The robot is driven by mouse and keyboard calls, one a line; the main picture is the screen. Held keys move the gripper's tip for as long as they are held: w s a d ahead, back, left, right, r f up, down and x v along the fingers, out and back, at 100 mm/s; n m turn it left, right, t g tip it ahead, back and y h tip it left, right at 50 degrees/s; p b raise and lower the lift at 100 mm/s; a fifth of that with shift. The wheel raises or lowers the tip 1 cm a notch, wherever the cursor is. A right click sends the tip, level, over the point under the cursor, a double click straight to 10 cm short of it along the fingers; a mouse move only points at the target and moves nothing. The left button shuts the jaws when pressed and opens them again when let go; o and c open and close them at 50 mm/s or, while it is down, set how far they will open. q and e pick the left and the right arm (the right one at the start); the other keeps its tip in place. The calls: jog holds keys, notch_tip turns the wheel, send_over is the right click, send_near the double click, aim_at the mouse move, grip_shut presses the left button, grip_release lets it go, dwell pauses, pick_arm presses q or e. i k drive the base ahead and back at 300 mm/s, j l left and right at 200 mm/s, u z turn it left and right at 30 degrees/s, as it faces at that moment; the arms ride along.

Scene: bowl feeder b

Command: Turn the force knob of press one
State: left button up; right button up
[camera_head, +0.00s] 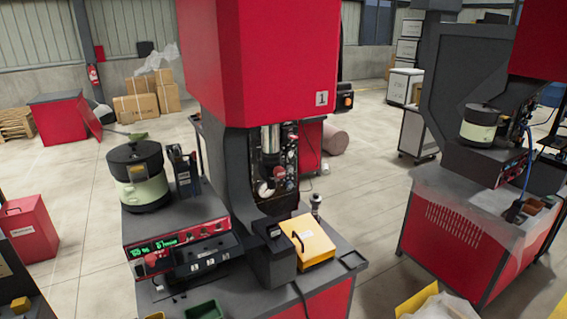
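Press one (262,60) stands in the middle, with a big red head and a plate marked 1 (322,98) on its front. Below the head, a dark recess in its column holds a metal cylinder, a round white gauge (264,190) and a small red knob (279,172). Another small red part (292,136) shows higher in the recess. These parts are small, and I cannot tell for sure which is the force knob or how it is turned. Neither of my grippers shows in this view.
The press bench carries a green-and-black bowl feeder (143,187), a red control box (170,238) with a green display, and a yellow box (303,243). A second red press bench (465,235) stands at the right. Open floor (365,205) lies between the benches.

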aim_at(289, 152)
jog(key=i+l+u, duration=0.1)
jog(key=u, duration=0.25)
jog(key=i+l+u, duration=0.1)
jog(key=l+u, duration=0.25)
jog(key=i+l+u, duration=0.1)
jog(key=u, duration=0.3)
